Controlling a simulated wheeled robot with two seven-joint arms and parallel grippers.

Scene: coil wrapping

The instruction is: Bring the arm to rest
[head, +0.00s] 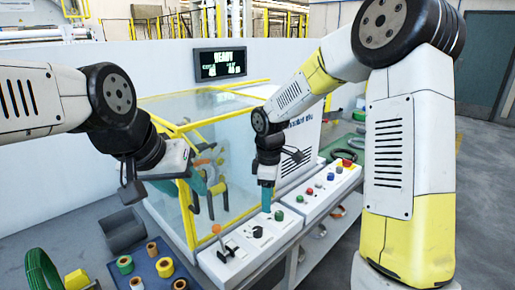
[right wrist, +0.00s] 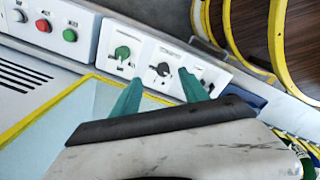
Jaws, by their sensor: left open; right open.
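My right gripper (head: 267,197) points down over the control panel (head: 318,196) in front of the wrapping machine (head: 215,135). In the right wrist view its two teal fingers (right wrist: 160,94) are apart with nothing between them. A green knob (right wrist: 122,52) and a black knob (right wrist: 163,69) sit on the panel just beyond the fingertips. Whether the fingers touch the panel cannot be told. My left gripper (head: 197,183) is in front of the machine's clear, yellow-framed enclosure, with teal fingers partly hidden by its own body. It appears empty.
A lit display (head: 220,63) stands behind the machine. At the lower left are a grey bin (head: 123,229), a blue mat (head: 150,259) with several small rolls, and a green coil (head: 42,271). A red button (head: 347,162) and a black lever (head: 229,250) rise from the panel.

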